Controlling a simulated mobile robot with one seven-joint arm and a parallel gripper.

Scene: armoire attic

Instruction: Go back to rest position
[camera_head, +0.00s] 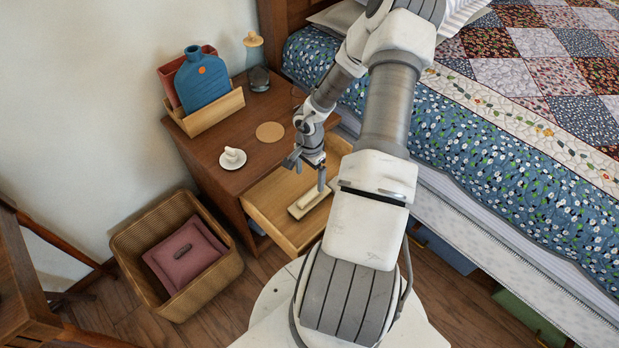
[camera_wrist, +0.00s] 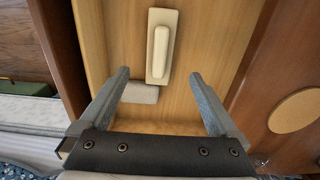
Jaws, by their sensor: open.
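My gripper (camera_head: 309,175) hangs over the open drawer of the nightstand, with its fingers pointing down. In the wrist view my gripper (camera_wrist: 158,95) has its two fingers wide apart, with nothing between them. A cream-coloured block with a raised handle-like bar (camera_wrist: 160,48) lies in the drawer, beyond the fingertips; it also shows in the head view (camera_head: 309,202). A small pale grey piece (camera_wrist: 140,94) lies beside it, partly hidden by the left finger. The wooden drawer (camera_head: 272,207) is pulled out.
The nightstand top (camera_head: 215,150) holds a blue bottle (camera_head: 202,78) in a wooden holder, a white item on a saucer (camera_head: 232,158), a round coaster (camera_head: 270,132) and a dark glass (camera_head: 258,79). A wicker basket (camera_head: 226,270) stands left of the drawer. The bed (camera_head: 490,165) borders the right.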

